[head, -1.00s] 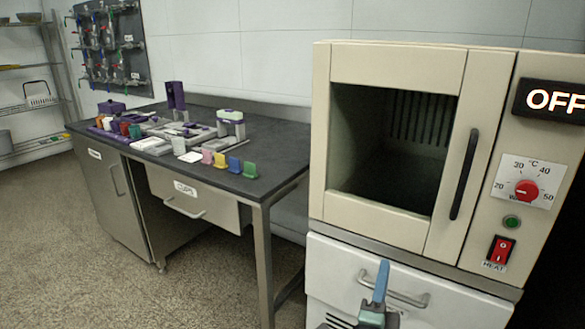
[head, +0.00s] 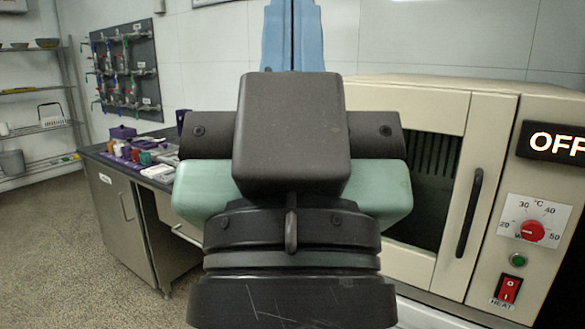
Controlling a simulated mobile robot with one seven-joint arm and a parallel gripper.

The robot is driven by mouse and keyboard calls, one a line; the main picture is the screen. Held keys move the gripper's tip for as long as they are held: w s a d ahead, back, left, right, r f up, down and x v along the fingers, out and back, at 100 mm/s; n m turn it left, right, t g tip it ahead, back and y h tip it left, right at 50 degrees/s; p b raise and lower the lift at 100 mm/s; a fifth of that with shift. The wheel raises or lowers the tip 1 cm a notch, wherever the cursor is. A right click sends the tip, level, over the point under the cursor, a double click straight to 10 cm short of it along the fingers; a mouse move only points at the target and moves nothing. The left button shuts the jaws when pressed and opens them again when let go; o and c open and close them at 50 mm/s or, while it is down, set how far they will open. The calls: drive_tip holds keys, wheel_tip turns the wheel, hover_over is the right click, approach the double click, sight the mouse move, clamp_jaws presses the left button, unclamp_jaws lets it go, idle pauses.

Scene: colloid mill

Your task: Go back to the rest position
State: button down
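My gripper (head: 292,38) rises large in the middle of the head view, close to the camera, with its blue fingers pointing up. The fingers lie side by side with only a thin dark line between them, so it looks shut, and I see nothing held. Its dark and green body hides much of the bench and the left part of the oven. The fingertips reach the top edge of the picture.
A beige oven (head: 420,95) with a display reading OFF (head: 556,140), a dial (head: 532,230) and a red switch (head: 508,289) stands at right. A dark bench (head: 130,168) with small coloured items is at left. A wall board (head: 125,65) hangs behind. Floor is clear at left.

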wheel_tip(320, 180, up, 26)
drive_tip(key=p, duration=2.4)
drive_tip(key=shift+r+p, duration=0.15)
drive_tip(key=shift+p, duration=0.15)
drive_tip(key=shift+a, duration=0.2)
